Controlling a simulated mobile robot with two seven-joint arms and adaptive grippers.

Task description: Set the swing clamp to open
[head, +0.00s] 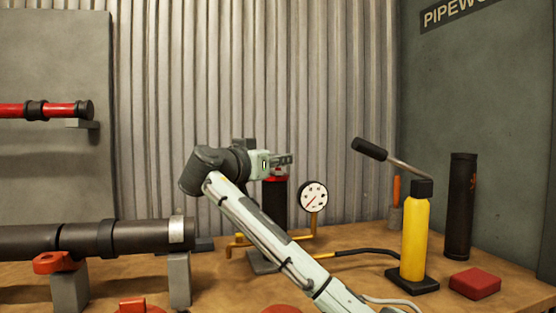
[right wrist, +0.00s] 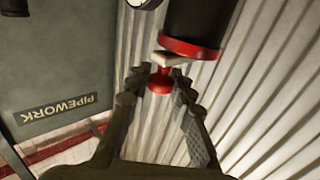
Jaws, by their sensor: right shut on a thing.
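A dark upright cylinder (head: 274,196) with a red rim stands at the middle back of the bench; it also shows in the right wrist view (right wrist: 198,22). A short pale lever (right wrist: 174,59) with a red knob (right wrist: 159,82) sticks out at its red-rimmed end; I take this to be the swing clamp. My right gripper (head: 286,160) reaches over the cylinder's top. In the right wrist view its fingers (right wrist: 160,78) are on either side of the red knob, shut on it. The lever is mostly hidden by my gripper in the head view. My left gripper is out of view.
A pressure gauge (head: 313,197) on a brass pipe stands right of the cylinder. A yellow hand pump (head: 414,240), a red block (head: 475,283) and a black tube (head: 460,205) stand further right. A large dark pipe (head: 95,238) lies on supports at left.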

